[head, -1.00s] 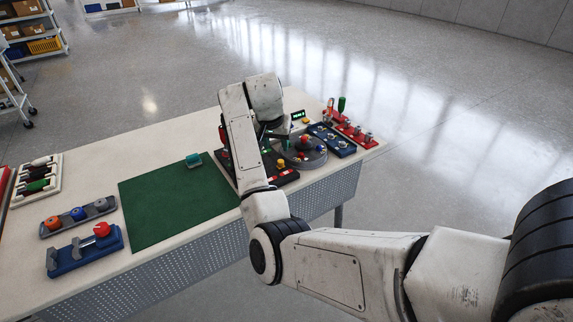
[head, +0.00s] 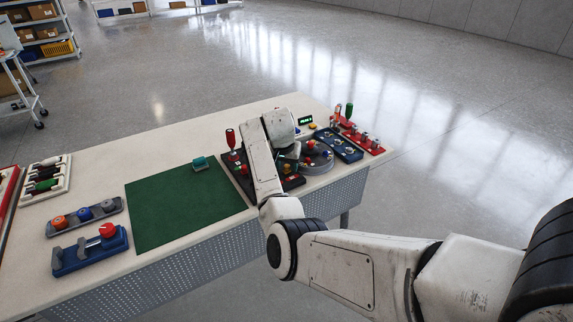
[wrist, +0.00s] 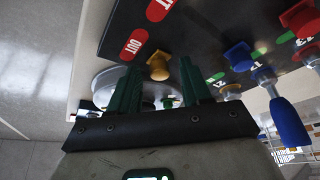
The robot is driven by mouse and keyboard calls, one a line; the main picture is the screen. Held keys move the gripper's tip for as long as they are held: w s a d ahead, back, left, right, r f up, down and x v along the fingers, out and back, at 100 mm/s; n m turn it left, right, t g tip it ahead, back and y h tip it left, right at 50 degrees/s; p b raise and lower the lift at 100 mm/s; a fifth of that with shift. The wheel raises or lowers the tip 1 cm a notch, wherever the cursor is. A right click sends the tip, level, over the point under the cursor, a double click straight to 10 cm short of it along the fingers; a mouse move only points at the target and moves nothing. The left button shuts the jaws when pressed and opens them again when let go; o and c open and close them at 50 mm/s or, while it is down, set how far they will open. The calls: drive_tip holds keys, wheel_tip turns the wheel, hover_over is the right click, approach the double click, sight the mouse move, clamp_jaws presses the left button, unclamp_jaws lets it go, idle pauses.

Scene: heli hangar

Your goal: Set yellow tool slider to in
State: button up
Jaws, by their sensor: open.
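The yellow slider knob (wrist: 158,65) stands on a black panel (wrist: 200,30) in the wrist view, close to a red OUT label (wrist: 134,44). My gripper (wrist: 160,72) is open, with its green fingers on either side of the knob in the picture. I cannot tell whether either finger touches it. In the head view the black panel (head: 235,175) is partly hidden behind my arm, and a small yellow knob (head: 287,168) shows near my wrist. My fingertips are not clear there.
A blue knob (wrist: 238,56), a red knob (wrist: 299,18) and a blue handle (wrist: 288,122) are close on the right. A round grey base (head: 318,163), a blue panel (head: 338,146) and a red rack (head: 365,141) lie farther right. The green mat (head: 185,210) is mostly clear.

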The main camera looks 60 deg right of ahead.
drive_tip(key=shift+c, duration=0.5)
clamp_jaws()
